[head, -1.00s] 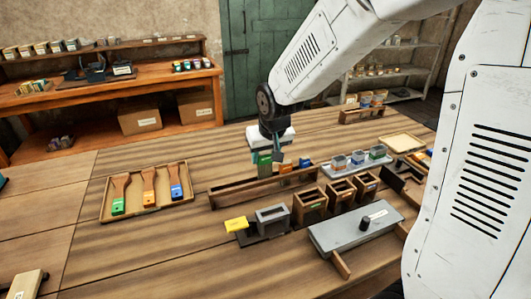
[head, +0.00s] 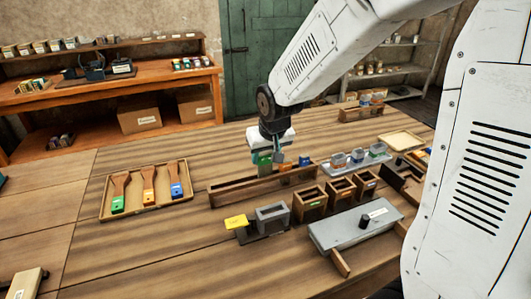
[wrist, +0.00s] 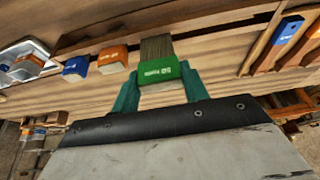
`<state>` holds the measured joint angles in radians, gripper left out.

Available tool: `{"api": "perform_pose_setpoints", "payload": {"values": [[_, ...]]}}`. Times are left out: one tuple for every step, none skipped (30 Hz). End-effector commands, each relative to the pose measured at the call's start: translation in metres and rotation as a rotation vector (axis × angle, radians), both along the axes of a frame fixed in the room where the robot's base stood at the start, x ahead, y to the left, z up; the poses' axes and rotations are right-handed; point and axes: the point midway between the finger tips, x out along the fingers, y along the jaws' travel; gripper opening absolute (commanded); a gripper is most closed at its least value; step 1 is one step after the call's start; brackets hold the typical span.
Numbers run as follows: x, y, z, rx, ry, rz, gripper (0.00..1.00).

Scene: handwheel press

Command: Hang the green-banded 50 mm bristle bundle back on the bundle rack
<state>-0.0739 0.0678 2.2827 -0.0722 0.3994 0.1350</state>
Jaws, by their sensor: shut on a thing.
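The green-banded bristle bundle (wrist: 158,70) is between the two teal fingers of my gripper (wrist: 158,90) in the wrist view, its green band toward me and its bristles pointing away. In the head view the green bundle (head: 264,164) is in my gripper (head: 271,156) at the bundle rack (head: 235,190), a long wooden rail. An orange-banded bundle (wrist: 113,59) and a blue-banded bundle (wrist: 76,67) sit at the rack beside it. Whether the green bundle touches the rack is hard to tell.
A tray (head: 106,211) with green, orange and blue brushes lies left. Wooden boxes (head: 341,190), a grey block (head: 272,217) with a yellow piece (head: 236,222), and a grey press plate (head: 355,228) stand in front of the rack.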

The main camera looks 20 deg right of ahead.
Motion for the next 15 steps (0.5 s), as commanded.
{"api": "perform_pose_setpoints", "payload": {"values": [[0.000, 0.000, -0.002, 0.000, 0.001, 0.000, 0.18], [0.000, 0.000, -0.003, 0.000, 0.001, 0.000, 0.18], [0.000, 0.000, -0.005, 0.000, 0.001, 0.000, 0.18], [0.000, 0.000, -0.005, 0.000, 0.001, 0.000, 0.18], [0.000, 0.000, -0.007, 0.000, 0.001, 0.000, 0.18], [0.000, 0.000, -0.008, 0.000, 0.001, 0.000, 0.18], [0.000, 0.000, -0.009, 0.000, 0.001, 0.000, 0.18], [0.000, 0.000, -0.010, 0.000, 0.000, 0.000, 0.18], [0.000, 0.000, -0.012, 0.000, 0.001, 0.000, 0.18], [0.000, 0.000, -0.013, 0.000, 0.001, 0.000, 0.18], [0.000, 0.000, -0.014, 0.000, 0.001, 0.000, 0.18], [0.000, 0.000, -0.015, 0.000, 0.001, 0.000, 0.18], [0.000, 0.000, -0.016, 0.000, 0.002, 0.000, 0.18], [0.000, 0.000, -0.017, 0.000, 0.002, 0.000, 0.18], [0.000, 0.000, -0.019, 0.000, 0.001, 0.000, 0.18]]}}
